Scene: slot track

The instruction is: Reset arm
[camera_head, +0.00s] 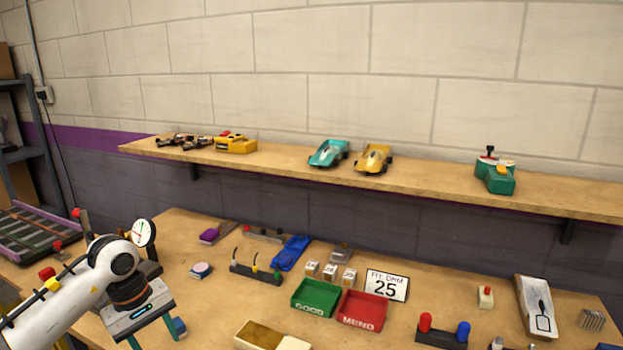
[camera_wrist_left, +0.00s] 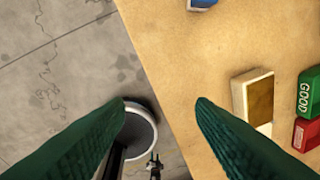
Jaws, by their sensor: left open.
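My left arm (camera_head: 60,305) comes in from the left in the head view, with its left gripper (camera_head: 152,338) pointing down near the front left of the workbench (camera_head: 215,320). Its two green fingers run towards the bottom of the picture. In the left wrist view, the fingers of the left gripper (camera_wrist_left: 163,104) are spread wide with nothing between them, over the bench's edge and the floor. My right arm and gripper do not show.
A green GOOD tray (camera_head: 315,299) and a red MEND tray (camera_head: 362,311) stand mid-bench. A dial gauge (camera_head: 144,233) stands behind my wrist. A wall shelf (camera_head: 425,187) holds toy cars. A round grey-rimmed thing (camera_wrist_left: 140,128) shows beyond the bench edge.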

